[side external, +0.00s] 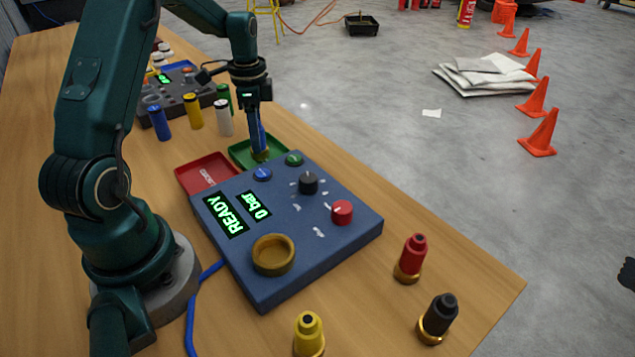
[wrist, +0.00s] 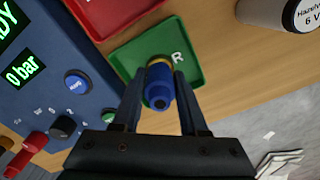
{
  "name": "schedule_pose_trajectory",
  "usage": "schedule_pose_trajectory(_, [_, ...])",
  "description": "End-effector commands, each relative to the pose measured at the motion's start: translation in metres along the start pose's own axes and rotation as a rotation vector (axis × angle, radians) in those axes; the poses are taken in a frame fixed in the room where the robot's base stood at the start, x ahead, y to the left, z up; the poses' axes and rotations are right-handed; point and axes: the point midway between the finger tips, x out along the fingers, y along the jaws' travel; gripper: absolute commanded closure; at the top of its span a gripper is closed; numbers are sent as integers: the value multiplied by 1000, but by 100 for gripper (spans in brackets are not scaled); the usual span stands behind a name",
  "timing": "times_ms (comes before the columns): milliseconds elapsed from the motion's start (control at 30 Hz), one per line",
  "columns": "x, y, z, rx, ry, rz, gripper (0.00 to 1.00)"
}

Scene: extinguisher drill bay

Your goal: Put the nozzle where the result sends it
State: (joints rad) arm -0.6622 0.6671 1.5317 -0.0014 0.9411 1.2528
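A blue nozzle (wrist: 160,90) with a brass base (side external: 260,155) is between the fingers of my gripper (wrist: 160,80), which look closed on it. In the side view my gripper (side external: 257,138) points down at the green tray (side external: 240,152); I cannot tell whether the nozzle touches the tray floor. The green tray (wrist: 193,72) carries a white letter. The red tray (side external: 190,181) beside it is empty. The blue test console (side external: 290,285) shows READY and 0 bar on its displays (side external: 240,212). Its brass socket (side external: 273,255) is empty.
Red (side external: 412,258), black (side external: 437,319) and yellow (side external: 309,335) nozzles stand at the table's front. The console has a black knob (side external: 308,183), red knob (side external: 342,212), and blue and green buttons. Coloured cylinders and another device (side external: 180,95) stand behind.

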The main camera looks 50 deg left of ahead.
Motion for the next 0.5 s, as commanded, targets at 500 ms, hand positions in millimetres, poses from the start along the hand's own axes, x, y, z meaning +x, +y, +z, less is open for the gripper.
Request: schedule_pose_trajectory(500, [-11, -1, 0, 0, 1, -4, 31])
